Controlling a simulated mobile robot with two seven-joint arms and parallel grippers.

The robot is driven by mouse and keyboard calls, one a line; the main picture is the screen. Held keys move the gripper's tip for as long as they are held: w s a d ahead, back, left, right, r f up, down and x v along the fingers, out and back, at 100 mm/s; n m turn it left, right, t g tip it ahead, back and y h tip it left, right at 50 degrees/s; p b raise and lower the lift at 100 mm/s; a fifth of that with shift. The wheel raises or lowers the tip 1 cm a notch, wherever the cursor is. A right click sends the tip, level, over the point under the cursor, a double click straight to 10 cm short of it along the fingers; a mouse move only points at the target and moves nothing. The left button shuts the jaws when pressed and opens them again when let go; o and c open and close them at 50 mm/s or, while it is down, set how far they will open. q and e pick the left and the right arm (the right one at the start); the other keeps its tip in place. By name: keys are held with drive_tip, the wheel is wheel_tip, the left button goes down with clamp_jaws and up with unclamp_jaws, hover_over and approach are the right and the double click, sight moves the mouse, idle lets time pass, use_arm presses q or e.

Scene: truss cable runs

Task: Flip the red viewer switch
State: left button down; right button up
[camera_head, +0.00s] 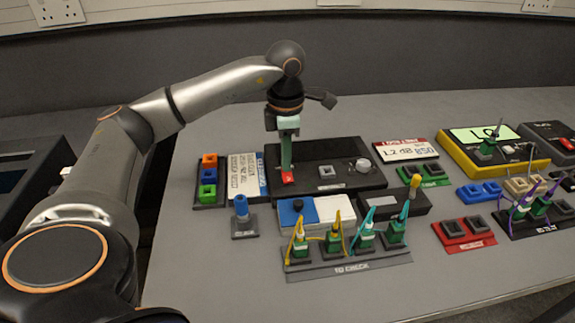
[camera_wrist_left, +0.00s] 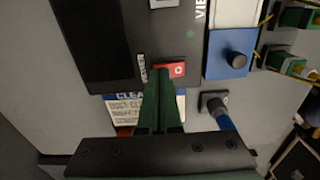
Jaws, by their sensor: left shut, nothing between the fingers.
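The red viewer switch (camera_head: 288,177) is a small red rocker on the front left part of the black viewer box (camera_head: 325,154). In the left wrist view the switch (camera_wrist_left: 176,70) lies just beyond the fingertips, partly covered by them on its left. My left gripper (camera_head: 287,168) points down at the switch with its green fingers shut and empty. In the left wrist view the fingertips (camera_wrist_left: 158,74) are at the switch's left edge. I cannot tell whether they touch it. My right gripper is not in view.
A card (camera_head: 242,177) and a rack of coloured blocks (camera_head: 208,182) lie left of the viewer. A blue plug stand (camera_head: 242,216) and a row of connectors with cables (camera_head: 347,266) stand in front. A yellow tester (camera_head: 493,149) is at right. Bare table lies at front left.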

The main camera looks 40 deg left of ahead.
use_arm(q)
drive_tip(key=shift+f, duration=0.3)
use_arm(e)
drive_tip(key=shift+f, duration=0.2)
use_arm(q)
wheel_tip(320, 180, up, 2)
drive_tip(key=shift+r+p, duration=0.1)
drive_tip(key=shift+p, duration=0.8)
wheel_tip(320, 180, up, 3)
drive_tip(key=shift+f+p, duration=0.2)
drive_tip(key=shift+p, duration=1)
drive_tip(key=shift+r+p, duration=0.6)
drive_tip(key=shift+r, duration=0.1)
drive_tip(key=shift+r+p, duration=0.3)
drive_tip(key=shift+r, duration=0.15)
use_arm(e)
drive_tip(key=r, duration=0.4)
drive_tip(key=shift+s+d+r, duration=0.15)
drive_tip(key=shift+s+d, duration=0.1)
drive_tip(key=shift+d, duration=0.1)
